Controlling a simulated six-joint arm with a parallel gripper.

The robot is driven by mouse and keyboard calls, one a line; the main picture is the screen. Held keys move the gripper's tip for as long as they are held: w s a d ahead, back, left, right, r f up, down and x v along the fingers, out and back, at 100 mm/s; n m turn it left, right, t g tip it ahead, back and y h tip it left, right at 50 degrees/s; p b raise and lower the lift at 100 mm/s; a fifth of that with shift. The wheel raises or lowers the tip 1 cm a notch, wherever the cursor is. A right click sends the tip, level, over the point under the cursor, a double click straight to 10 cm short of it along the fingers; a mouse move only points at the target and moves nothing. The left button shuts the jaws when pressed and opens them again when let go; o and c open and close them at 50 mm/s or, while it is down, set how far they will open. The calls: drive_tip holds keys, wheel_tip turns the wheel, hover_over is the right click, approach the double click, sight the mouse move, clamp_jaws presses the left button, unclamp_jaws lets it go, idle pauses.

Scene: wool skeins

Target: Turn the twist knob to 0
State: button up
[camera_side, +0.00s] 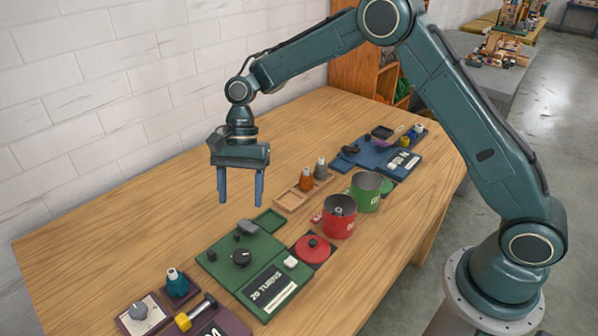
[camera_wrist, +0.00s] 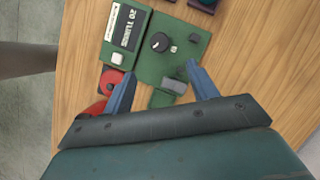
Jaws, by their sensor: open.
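A round black knob (camera_side: 241,258) sits on a green board (camera_side: 212,264) below my gripper in the side view. In the wrist view the knob (camera_wrist: 160,42) shows a pale pointer mark, with a small light block beside it; its scale is too small to read. My gripper (camera_side: 241,203) is open and empty, pointing down above the table behind the board. In the wrist view the fingertips (camera_wrist: 159,72) are apart, with the knob ahead of the gap and touching neither finger. A second, grey knob (camera_side: 138,310) sits on a purple board at the lower left.
The green board also carries a label panel reading "20 TURNS" (camera_side: 268,287) and a dark grey block (camera_side: 247,227). A red lid (camera_side: 312,247), red pot (camera_side: 339,222) and green pot (camera_side: 366,193) stand to the right. The table's left rear is clear.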

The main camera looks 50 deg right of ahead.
sight(241, 255)
drive_tip(key=x, duration=1.3)
drive_tip(key=shift+f, duration=0.15)
drive_tip(key=c, duration=1)
